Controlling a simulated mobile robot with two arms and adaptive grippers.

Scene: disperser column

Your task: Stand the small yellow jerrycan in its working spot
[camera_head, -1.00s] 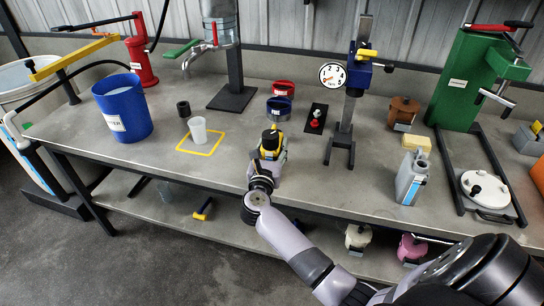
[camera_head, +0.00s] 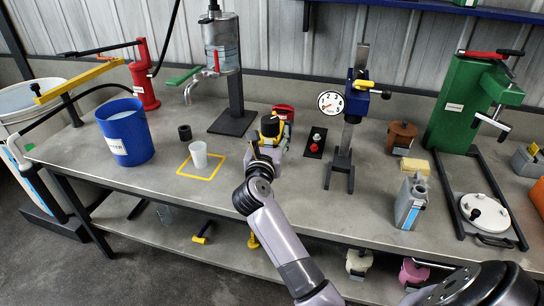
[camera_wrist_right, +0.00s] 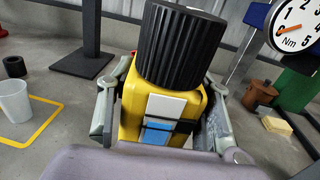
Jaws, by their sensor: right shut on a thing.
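The small yellow jerrycan (camera_wrist_right: 135,105) with its ribbed black cap and a white and blue label fills the middle of the right wrist view. In the head view its black cap and a bit of yellow (camera_head: 270,126) show over the bench, in front of the red cup-like holder (camera_head: 284,111). My right gripper (camera_head: 266,148) is shut on the jerrycan, a finger on each side. The jerrycan looks upright. Its base is hidden, so I cannot tell whether it touches the bench. My left gripper is not in view.
A yellow outlined square (camera_head: 183,172) with a translucent cup (camera_head: 199,155) lies left of the gripper. The dispenser stand (camera_head: 234,122) is behind it. A red-knobbed black plate (camera_head: 315,143) and gauge stand (camera_head: 344,160) are to the right.

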